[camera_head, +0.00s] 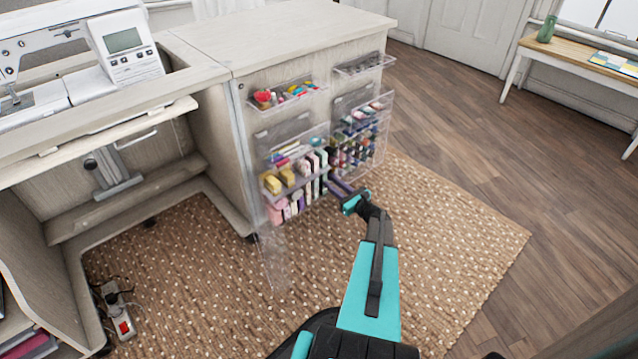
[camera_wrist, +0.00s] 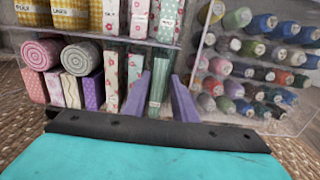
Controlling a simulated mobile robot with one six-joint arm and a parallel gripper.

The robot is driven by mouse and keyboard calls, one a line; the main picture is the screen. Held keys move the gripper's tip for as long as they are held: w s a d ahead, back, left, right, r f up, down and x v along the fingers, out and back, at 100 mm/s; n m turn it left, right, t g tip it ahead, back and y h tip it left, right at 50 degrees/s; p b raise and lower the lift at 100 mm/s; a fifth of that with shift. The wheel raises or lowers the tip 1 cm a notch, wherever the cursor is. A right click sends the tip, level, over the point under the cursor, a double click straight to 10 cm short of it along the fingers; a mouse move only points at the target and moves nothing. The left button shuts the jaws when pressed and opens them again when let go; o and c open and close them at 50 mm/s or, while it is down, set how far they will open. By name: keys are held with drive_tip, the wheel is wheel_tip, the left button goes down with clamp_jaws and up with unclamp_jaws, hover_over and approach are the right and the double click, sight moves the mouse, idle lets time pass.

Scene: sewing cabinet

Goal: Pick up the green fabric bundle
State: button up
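The green fabric bundle (camera_wrist: 159,88) is a narrow, upright, striped green piece at the right end of the lower fabric row in the wrist view. My gripper (camera_wrist: 160,88) has two purple fingers that are apart. One finger lies to each side of the bundle's lower part as seen from the wrist, and a small gap shows on either side. I cannot tell how far the fingertips reach past its front. In the head view my gripper (camera_head: 338,187) is at the lower clear rack on the cabinet; the bundle is too small to make out there.
Rolled pink and grey fabrics (camera_wrist: 42,55) and floral bundles (camera_wrist: 111,80) stand left of the green one. A clear rack of thread spools (camera_wrist: 250,75) is close on the right. The sewing cabinet (camera_head: 290,35) stands behind. A woven rug (camera_head: 440,230) covers the floor.

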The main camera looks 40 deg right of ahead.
sight(321, 181)
drive_tip(key=w, duration=0.1)
drive_tip(key=w+b, duration=0.2)
drive_tip(key=w, duration=0.1)
drive_tip(key=shift+w+d+f, duration=0.1)
drive_tip(key=shift+f, duration=0.15)
drive_tip(key=shift+w+r, duration=0.15)
drive_tip(key=shift+w, duration=0.25)
clamp_jaws()
